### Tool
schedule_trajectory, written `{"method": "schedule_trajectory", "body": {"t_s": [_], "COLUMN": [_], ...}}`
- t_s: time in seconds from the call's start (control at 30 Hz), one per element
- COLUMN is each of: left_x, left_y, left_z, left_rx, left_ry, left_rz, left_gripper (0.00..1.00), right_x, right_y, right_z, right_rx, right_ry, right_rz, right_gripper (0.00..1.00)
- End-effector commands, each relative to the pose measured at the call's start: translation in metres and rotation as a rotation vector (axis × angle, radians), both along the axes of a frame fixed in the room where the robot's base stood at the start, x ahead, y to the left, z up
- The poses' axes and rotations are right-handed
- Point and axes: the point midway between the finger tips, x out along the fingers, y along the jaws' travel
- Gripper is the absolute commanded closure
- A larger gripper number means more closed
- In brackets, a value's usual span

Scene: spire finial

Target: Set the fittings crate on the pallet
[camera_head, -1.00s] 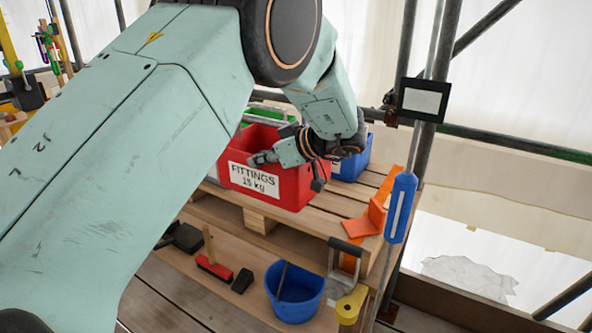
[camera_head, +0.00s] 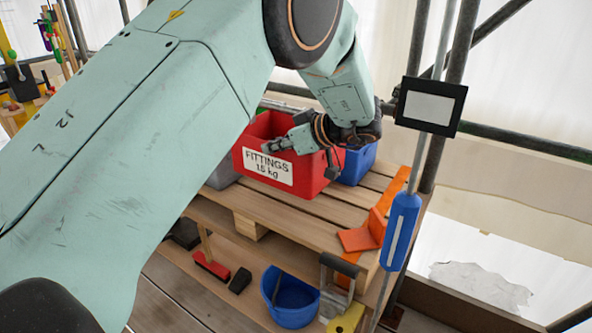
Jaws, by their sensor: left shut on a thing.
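The red fittings crate (camera_head: 292,184) has a white label reading "FITTINGS 15 kg". It is at the wooden pallet (camera_head: 300,219), in front of other bins; I cannot tell whether its base touches the slats. My left gripper (camera_head: 290,145) comes in from the upper left, over the crate's near rim, and is shut on the crate. The gripped part of the rim is partly hidden by the fingers. My right gripper is not in view.
A blue bin (camera_head: 357,163) stands right behind the crate, and a grey bin (camera_head: 222,176) at its left. An orange bracket (camera_head: 364,235) is at the pallet's right edge. A blue bucket (camera_head: 290,300) and a red brush (camera_head: 211,266) sit below. Scaffold poles (camera_head: 449,95) rise at the right.

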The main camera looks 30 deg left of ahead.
Motion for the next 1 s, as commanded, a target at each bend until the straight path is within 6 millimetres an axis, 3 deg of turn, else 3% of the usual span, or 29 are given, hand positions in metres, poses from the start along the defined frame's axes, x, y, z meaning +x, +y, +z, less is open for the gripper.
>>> {"method": "schedule_trajectory", "body": {"t_s": [0.17,0.5,0.73,1.0], "left_x": [-0.002,-0.005,-0.005,-0.003], "left_y": [0.0,0.0,0.0,0.0], "left_z": [0.0,-0.053,-0.067,-0.098], "left_rx": [0.002,0.002,0.002,0.002], "left_ry": [-0.006,-0.002,-0.003,-0.003], "left_rz": [0.001,0.0,-0.001,0.001], "left_gripper": [1.0,1.0,1.0,1.0], "right_x": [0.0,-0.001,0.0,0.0], "right_y": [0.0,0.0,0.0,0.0], "right_z": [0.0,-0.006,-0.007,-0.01], "right_rx": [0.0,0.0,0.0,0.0], "right_ry": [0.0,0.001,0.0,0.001], "right_rz": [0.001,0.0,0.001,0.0], "right_gripper": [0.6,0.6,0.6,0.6]}}
